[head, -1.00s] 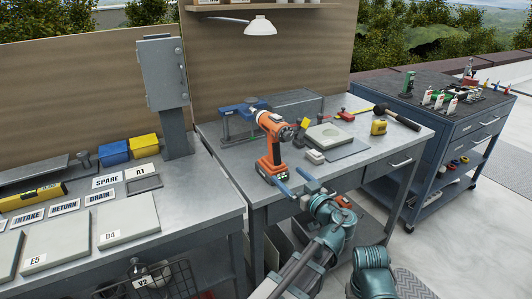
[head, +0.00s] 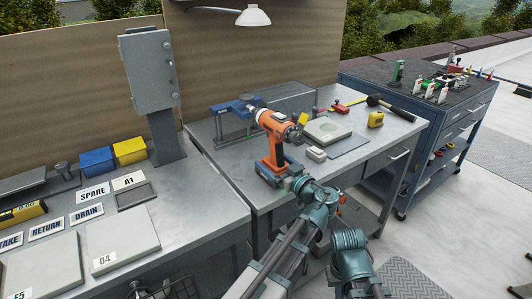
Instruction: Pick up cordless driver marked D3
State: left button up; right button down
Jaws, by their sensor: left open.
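An orange and black cordless driver (head: 273,138) stands upright on its battery base near the front edge of the grey workbench (head: 235,170). My left gripper (head: 291,183) is open, just in front and right of the driver's base. The fingers are partly hidden by the wrist, and I cannot tell whether they touch the base. My right arm shows at the lower edge, but its gripper is not in view.
A blue clamp (head: 236,106) stands behind the driver. A small white block (head: 316,154), a pale plate (head: 327,131), a yellow tape measure (head: 376,119) and a mallet (head: 389,107) lie to the right. Labelled plates (head: 122,238) fill the left bench. A tool cart (head: 430,110) stands at right.

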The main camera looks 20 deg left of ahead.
pick_arm(q)
jog(key=shift+s+d, duration=0.1)
jog(key=shift+d, duration=0.1)
grip_shut()
jog(key=shift+r, duration=0.1)
pick_arm(e)
jog(key=shift+d, duration=0.1)
pick_arm(q)
jog(key=shift+a+r, duration=0.1)
pick_arm(e)
jog(key=shift+r, duration=0.15)
